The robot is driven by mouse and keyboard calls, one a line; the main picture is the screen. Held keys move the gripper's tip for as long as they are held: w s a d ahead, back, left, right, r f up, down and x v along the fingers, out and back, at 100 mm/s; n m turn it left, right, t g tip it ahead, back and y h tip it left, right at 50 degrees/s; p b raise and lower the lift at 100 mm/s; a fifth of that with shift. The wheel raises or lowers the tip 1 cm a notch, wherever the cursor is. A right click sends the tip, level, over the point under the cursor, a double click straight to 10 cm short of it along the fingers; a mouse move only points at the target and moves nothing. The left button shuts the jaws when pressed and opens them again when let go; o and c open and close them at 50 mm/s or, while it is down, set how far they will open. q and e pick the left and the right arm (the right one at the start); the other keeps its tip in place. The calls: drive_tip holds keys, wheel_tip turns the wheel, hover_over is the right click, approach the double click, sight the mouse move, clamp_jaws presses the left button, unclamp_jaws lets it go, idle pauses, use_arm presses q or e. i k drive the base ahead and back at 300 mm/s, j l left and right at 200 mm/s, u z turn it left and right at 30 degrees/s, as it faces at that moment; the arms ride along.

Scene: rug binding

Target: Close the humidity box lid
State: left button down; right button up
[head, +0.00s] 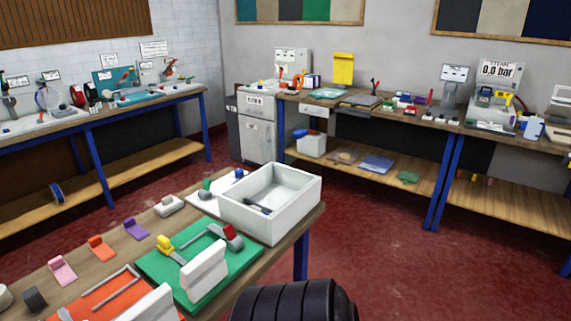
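No box in view can be surely read as the humidity box. At the right edge of the far bench, a pale box with a raised, tilted panel like an open lid (562,97) is cut off by the frame. A white open-topped box (262,222) stands on the near table with a dark tool inside; no lid shows on it. Neither of my grippers is in view. A black ribbed cylinder, probably part of my arm, shows at the bottom centre.
The near table holds a green board (225,276) with a fixture, an orange board (95,300) and several coloured clips. A far bench (420,116) carries gauges and small tools. Another bench (105,113) runs along the left wall. The red floor (395,255) between is clear.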

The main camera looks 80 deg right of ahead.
sight(299, 134)
drive_tip(key=z, duration=2.75)
